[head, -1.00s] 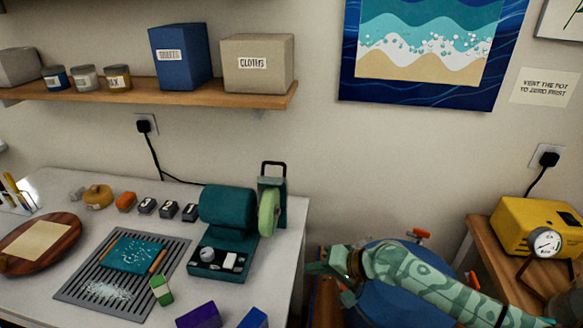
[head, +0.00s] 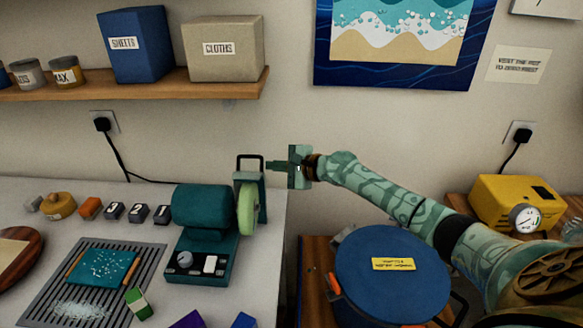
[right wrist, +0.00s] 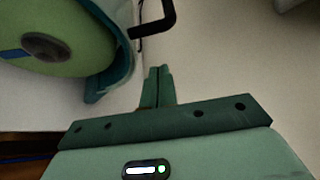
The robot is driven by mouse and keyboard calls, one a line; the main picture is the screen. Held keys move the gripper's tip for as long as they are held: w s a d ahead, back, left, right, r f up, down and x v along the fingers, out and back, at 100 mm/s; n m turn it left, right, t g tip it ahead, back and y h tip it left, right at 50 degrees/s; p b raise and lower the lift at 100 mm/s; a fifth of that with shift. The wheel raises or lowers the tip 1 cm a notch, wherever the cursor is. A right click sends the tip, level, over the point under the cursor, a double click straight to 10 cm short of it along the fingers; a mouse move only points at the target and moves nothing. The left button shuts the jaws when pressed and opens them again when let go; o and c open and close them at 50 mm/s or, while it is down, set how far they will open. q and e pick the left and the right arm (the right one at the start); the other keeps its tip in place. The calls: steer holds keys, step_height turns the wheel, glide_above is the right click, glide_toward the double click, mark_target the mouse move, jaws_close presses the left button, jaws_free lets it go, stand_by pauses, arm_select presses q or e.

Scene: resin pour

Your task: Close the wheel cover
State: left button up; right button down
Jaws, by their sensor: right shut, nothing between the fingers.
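The bench grinder (head: 204,208) is a teal machine on the white table, with a pale green wheel (head: 246,208) at its right end. The teal wheel cover (head: 262,203) stands upright beside and behind the wheel, and much of the wheel shows bare. A black handle (head: 250,157) is at the cover's top. My right gripper (head: 269,166) is shut and empty, close to the right of the handle and pointing left. In the right wrist view, the wheel (right wrist: 60,45), cover rim (right wrist: 110,85) and handle (right wrist: 158,22) lie ahead of and left of my fingers (right wrist: 158,72). My left gripper is out of view.
A blue-lidded pot (head: 385,285) stands below my right arm. A yellow pump (head: 515,200) with a gauge is at the right. A grey rack (head: 152,270) and small blocks lie left of the grinder. The wall is close behind.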

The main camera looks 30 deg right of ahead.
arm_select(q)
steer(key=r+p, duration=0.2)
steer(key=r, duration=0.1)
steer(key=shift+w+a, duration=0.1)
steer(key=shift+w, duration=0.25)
arm_select(e)
steer(key=shift+s+a+r, duration=1.05)
steer(key=shift+s+r, duration=0.05)
